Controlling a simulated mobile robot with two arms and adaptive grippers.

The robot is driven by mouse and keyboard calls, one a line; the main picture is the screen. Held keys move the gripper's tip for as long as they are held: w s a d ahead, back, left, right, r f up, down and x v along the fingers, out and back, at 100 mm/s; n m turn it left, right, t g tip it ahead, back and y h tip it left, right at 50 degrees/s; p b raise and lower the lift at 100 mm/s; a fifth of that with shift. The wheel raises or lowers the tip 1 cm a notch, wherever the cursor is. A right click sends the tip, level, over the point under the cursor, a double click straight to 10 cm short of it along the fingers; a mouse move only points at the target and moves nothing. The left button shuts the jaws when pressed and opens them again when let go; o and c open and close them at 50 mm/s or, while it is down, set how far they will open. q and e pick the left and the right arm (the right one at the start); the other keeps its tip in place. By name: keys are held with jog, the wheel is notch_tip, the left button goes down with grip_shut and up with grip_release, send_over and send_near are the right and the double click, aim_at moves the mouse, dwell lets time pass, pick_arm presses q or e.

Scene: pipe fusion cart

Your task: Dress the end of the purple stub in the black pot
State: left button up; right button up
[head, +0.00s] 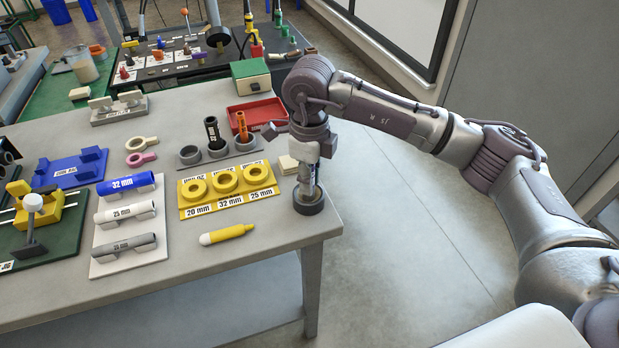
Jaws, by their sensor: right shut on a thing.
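The black pot (309,208) stands near the right edge of the grey bench. My right gripper (309,180) points straight down right above it. The gripper is shut on a slim upright piece, taken as the purple stub, mostly hidden by the fingers. Its purple colour does not show clearly. Its lower end is at or inside the pot's mouth; I cannot tell how deep it reaches. My left gripper is out of view.
Left of the pot are a yellow ring rack (228,187), a yellow marker (227,234) and cream pads (288,165). Behind are grey cups holding a black stub (212,132) and an orange stub (242,126), and a red tray (257,113). The bench front (200,275) is clear.

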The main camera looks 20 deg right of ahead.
jog(key=shift+f+m, duration=0.1)
jog(key=shift+m, duration=0.3)
jog(key=shift+f+n+b, duration=0.1)
jog(key=shift+n+b, duration=0.4)
jog(key=n+b, duration=0.2)
jog(key=n, duration=0.2)
jog(key=shift+n+b, duration=0.5)
jog(key=shift+n, duration=0.4)
jog(key=m, duration=0.6)
jog(key=shift+r+m, duration=0.2)
jog(key=shift+m, duration=0.2)
jog(key=shift+b, duration=0.3)
